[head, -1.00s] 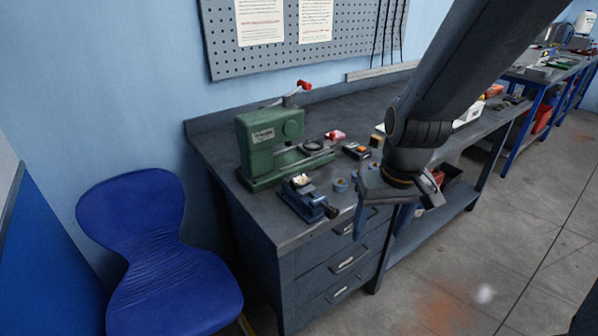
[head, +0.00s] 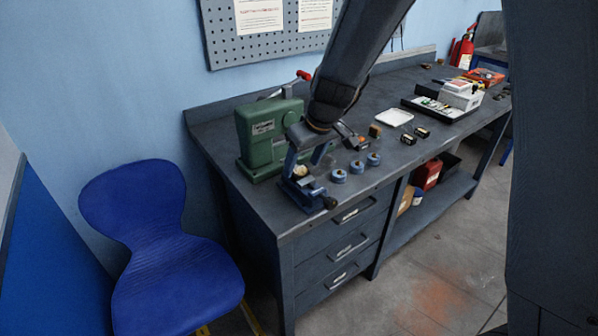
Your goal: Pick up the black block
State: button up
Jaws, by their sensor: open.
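My gripper (head: 304,165) is open, pointing down over the blue vise (head: 304,193) at the front left of the bench. Its jaws are apart, with a pale piece (head: 300,171) on the vise showing between them. I see nothing held. Two small dark blocks, one (head: 408,138) and another (head: 422,131), lie on the bench right of the gripper. A dark box with an orange top (head: 361,142) is nearer, partly hidden by my arm. I cannot tell which of these is the black block.
A green press (head: 262,135) stands left of the gripper. Several blue rolls (head: 357,167) sit near the front edge. A brown block (head: 375,131), a white tray (head: 394,117) and a dark tray with a white box (head: 461,96) lie to the right. A blue chair (head: 165,240) stands left.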

jog(key=shift+x, duration=1.15)
jog(key=shift+c, duration=0.2)
jog(key=c, duration=1.3)
jog(key=shift+r, duration=0.1)
